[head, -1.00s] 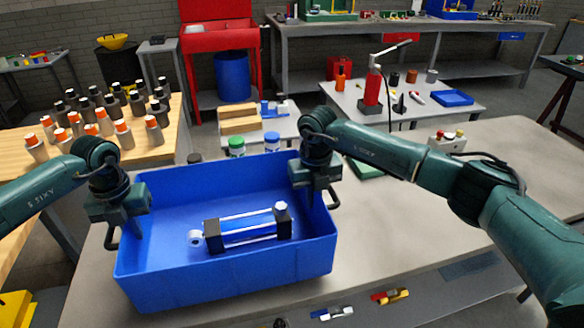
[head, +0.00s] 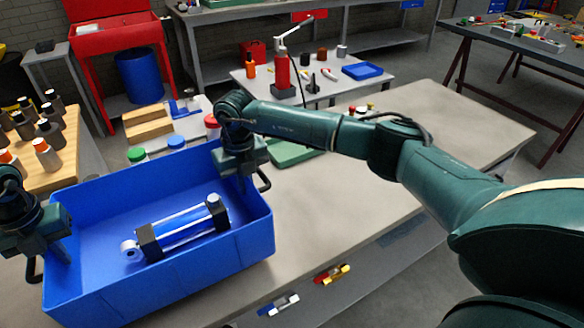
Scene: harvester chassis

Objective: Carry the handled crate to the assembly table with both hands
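The handled crate (head: 190,268) is a blue open box at the lower left, holding a blue and silver cylinder with black ends (head: 183,228). My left gripper (head: 52,250) is at the crate's left end wall, near the picture's edge. My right gripper (head: 247,183) is at its right end wall. Dark loops show outside both ends. Both grippers sit over the rim and appear shut on the crate; their fingertips are partly hidden. The crate is level over the grey table (head: 400,170); I cannot tell whether its underside touches. Which table is the assembly table is not marked.
Jars with green, blue and red lids stand just behind the crate. A small table with a red press (head: 283,75) and a blue tray (head: 362,71) is behind. A dark-framed table (head: 520,45) with parts stands at the far right. The grey table's right part is mostly clear.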

